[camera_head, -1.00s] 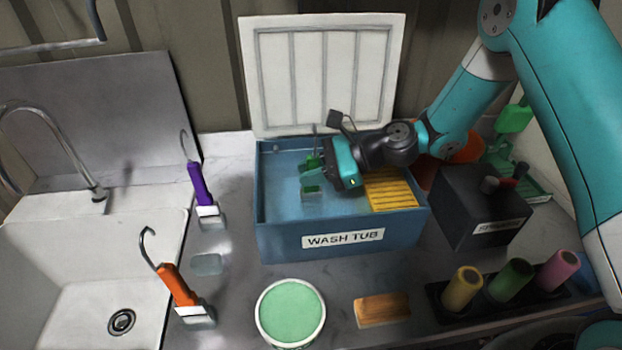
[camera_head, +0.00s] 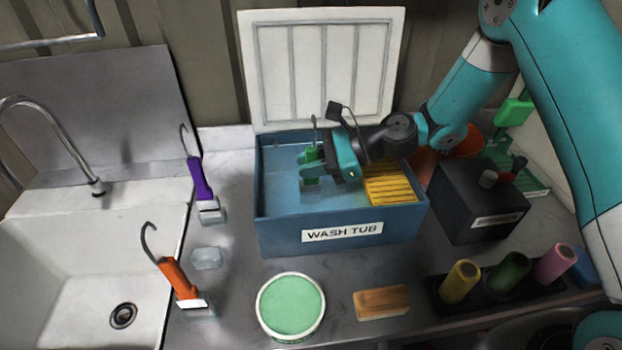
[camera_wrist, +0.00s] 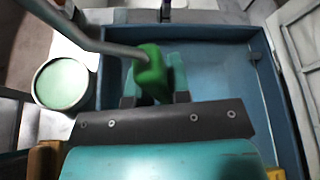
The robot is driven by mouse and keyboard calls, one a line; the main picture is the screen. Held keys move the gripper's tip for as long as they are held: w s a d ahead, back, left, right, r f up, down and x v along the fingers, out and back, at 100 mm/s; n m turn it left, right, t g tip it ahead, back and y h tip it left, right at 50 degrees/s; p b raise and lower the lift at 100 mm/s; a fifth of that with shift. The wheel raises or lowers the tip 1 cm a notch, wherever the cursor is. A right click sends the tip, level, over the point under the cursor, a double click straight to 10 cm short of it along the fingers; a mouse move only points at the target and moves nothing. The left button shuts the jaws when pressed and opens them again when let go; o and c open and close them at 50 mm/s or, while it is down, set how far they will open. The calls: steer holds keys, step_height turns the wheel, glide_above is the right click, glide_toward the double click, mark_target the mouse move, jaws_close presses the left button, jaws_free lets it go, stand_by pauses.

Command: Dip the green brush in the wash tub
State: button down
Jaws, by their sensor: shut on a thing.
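The blue wash tub (camera_head: 290,242) stands on the counter with its white lid raised behind it. My gripper (camera_head: 311,166) is over the left part of the tub's opening, shut on the green brush (camera_head: 313,153). The brush is upright, its metal hook pointing up and its lower end down inside the tub. In the wrist view the green handle (camera_wrist: 150,72) sits between the fingers, with the hook rod running toward the upper left. The gripper hides part of the handle, and I cannot tell how deep the bristles are.
A yellow slatted rack (camera_head: 390,187) fills the tub's right side. Purple (camera_head: 200,178) and orange (camera_head: 174,279) brushes stand left, near the sink. A green-topped round pot (camera_head: 291,306), a wooden block (camera_head: 381,302) and coloured rollers (camera_head: 510,272) line the front. A dark box (camera_head: 465,205) stands right.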

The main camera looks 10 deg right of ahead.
steer(key=shift+r+p, duration=5.55)
steer(key=shift+r, duration=0.7)
